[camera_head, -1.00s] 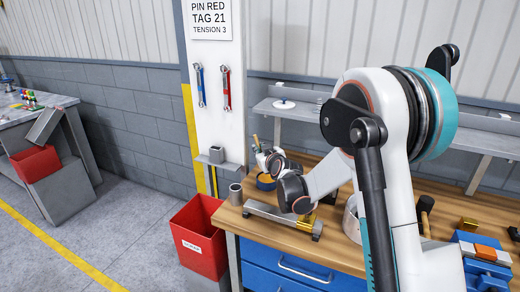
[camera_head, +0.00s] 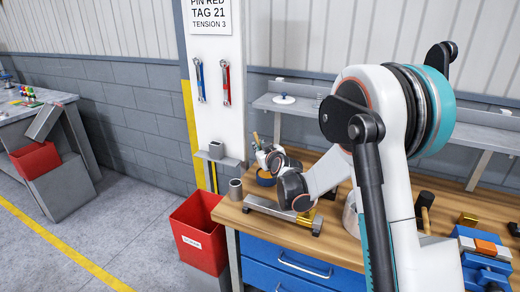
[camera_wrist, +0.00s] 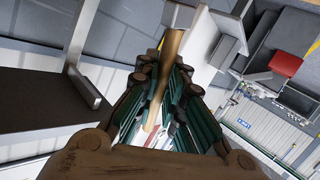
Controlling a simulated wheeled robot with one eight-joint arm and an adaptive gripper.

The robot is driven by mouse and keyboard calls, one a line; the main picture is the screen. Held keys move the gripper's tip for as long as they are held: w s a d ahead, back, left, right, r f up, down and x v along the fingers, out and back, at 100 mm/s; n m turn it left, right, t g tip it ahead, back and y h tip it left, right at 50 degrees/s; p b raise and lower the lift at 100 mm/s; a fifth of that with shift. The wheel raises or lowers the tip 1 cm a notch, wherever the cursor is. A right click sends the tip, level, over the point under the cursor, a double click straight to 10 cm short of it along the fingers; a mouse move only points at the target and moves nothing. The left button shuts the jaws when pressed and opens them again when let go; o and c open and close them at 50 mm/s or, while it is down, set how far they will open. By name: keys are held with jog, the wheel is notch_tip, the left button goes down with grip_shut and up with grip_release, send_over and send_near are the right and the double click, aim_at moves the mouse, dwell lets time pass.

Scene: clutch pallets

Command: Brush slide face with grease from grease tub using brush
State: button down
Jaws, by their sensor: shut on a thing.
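The brush (camera_wrist: 168,75) has a tan wooden handle and a grey block-like end at the top of the wrist view. My gripper (camera_wrist: 165,90) is shut on the handle, with its fingers on both sides. In the head view my wrist is over the left end of the bench, and the fingers are hard to make out.
A grey cup (camera_head: 236,190) stands at the bench's left corner. A red bin (camera_head: 200,235) is on the floor beside it. A metal can (camera_head: 351,216), a mallet (camera_head: 424,203) and blue blocks (camera_head: 487,270) stand farther right. A shelf (camera_head: 390,118) runs behind.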

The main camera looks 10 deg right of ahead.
jog(key=shift+f+b, duration=0.5)
dwell(1.6)
jog(key=shift+r, duration=0.1)
jog(key=shift+r+p, duration=2.1)
jog(key=shift+r, duration=1.35)
